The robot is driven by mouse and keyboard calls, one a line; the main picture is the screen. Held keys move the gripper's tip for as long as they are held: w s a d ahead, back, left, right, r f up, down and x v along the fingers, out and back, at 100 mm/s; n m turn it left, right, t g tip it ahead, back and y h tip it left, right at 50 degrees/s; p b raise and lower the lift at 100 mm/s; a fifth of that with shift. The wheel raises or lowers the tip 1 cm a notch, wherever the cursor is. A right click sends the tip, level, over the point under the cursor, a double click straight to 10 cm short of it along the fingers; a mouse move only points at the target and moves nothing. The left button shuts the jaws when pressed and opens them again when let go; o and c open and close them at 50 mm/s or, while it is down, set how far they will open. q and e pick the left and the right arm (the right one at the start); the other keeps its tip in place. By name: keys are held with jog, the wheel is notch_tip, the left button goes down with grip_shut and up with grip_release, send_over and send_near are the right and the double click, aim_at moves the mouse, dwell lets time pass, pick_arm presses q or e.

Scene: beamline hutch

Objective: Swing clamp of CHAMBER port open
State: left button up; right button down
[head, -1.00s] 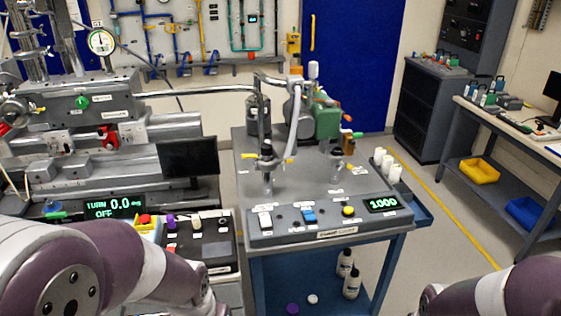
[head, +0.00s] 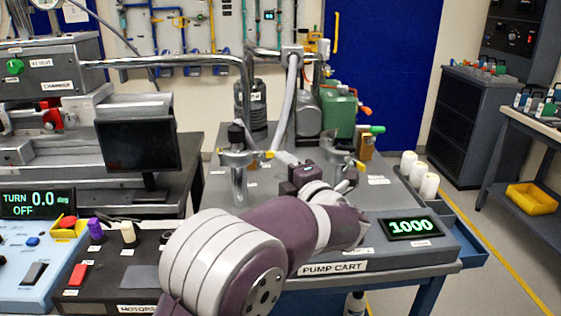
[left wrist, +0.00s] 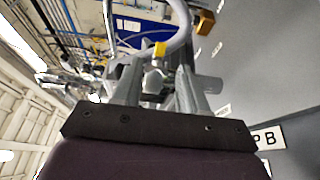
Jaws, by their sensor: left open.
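Two metal ports with clamps stand on the pump cart's top in the head view. The left one has a grey clamp (head: 238,157) around its pipe and a yellow lever tip (head: 270,154) pointing right. The right port (head: 336,165) also has a yellow-tipped lever. I cannot read which is the CHAMBER port. My left gripper (head: 285,158) is between the two ports, facing the left clamp. In the left wrist view its fingers (left wrist: 153,80) are open, with metal fittings and a yellow tip (left wrist: 160,49) beyond them. Contact cannot be told. My right gripper is out of view.
The pump cart (head: 440,268) carries a lit display (head: 411,227), a green pump (head: 340,113) and a grey hose (head: 287,100). A bent pipe (head: 170,61) runs from the box labelled CHAMBER (head: 60,72). A monitor (head: 138,145) stands left of the cart. White rolls (head: 428,187) stand at right.

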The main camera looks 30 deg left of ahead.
aim_at(249, 158)
pick_arm(q)
jog(key=x, duration=0.6)
jog(key=shift+w+d, duration=0.2)
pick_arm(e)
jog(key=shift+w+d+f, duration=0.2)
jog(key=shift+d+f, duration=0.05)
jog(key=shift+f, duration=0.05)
pick_arm(q)
grip_shut()
